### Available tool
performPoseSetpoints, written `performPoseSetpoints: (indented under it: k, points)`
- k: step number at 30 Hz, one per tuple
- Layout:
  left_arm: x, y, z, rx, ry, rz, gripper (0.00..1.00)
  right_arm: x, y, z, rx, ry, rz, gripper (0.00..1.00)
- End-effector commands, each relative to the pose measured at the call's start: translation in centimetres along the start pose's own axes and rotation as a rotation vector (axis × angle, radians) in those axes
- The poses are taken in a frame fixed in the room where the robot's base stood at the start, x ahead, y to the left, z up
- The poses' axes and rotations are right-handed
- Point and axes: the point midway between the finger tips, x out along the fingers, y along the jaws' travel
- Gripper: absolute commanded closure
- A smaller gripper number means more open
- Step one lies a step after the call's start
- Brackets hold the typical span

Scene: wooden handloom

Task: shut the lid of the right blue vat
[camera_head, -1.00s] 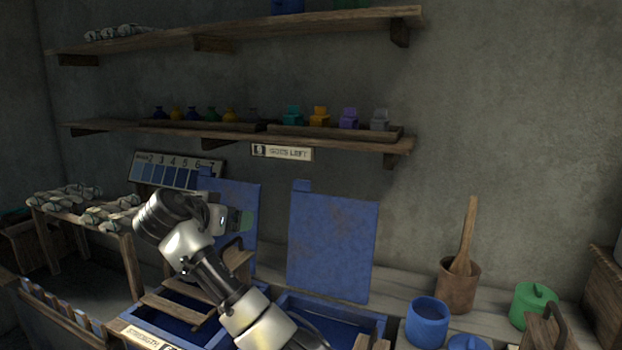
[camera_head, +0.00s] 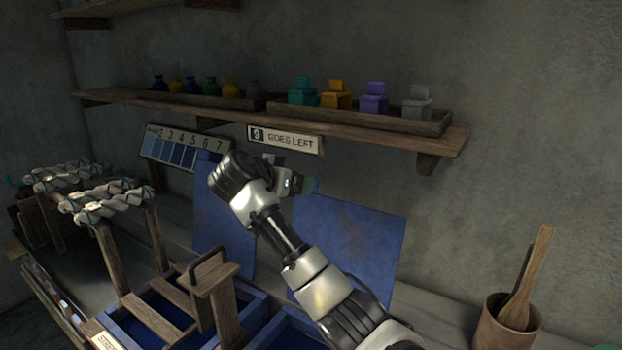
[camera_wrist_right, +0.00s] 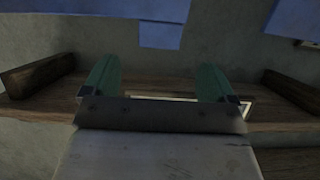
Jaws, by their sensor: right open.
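The right blue vat (camera_head: 283,331) is at the bottom of the head view, partly hidden by my right arm. Its blue lid (camera_head: 362,235) stands raised, leaning back toward the wall; its lower left is behind my arm. In the right wrist view this lid (camera_wrist_right: 160,10) shows along the top edge, with a small tab. My right gripper (camera_head: 311,187) is in front of the lid's upper left in the head view. Its green fingers (camera_wrist_right: 158,82) are spread apart, with nothing between them. Contact with the lid cannot be seen. My left gripper is not in view.
The left vat's lid (camera_head: 218,225) also stands raised. A wooden handled frame (camera_head: 212,285) sits over the left vat. A shelf (camera_head: 390,133) with bottles and blocks crosses above. A brown pot (camera_head: 505,328) with a wooden stick stands at right.

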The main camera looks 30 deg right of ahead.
Motion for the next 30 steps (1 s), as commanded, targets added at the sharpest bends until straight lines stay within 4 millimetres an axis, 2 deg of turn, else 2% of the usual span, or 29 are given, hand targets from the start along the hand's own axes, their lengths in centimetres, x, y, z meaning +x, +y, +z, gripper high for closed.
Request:
performPoseSetpoints:
  k: [6,12,17,25,30]
  points:
    - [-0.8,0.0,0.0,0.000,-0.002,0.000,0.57,4.4,0.1,-0.2,-0.002,0.000,0.004,0.13]
    - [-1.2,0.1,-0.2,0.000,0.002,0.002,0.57,7.2,0.0,-0.1,-0.001,0.000,0.002,0.13]
    - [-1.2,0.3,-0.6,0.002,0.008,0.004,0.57,8.1,0.0,-0.1,0.001,0.000,0.000,0.13]
    - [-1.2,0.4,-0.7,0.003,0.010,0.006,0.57,8.2,0.0,0.0,0.001,0.000,0.000,0.13]
    - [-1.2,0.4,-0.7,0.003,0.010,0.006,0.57,8.2,0.0,0.0,0.001,0.000,0.000,0.39]
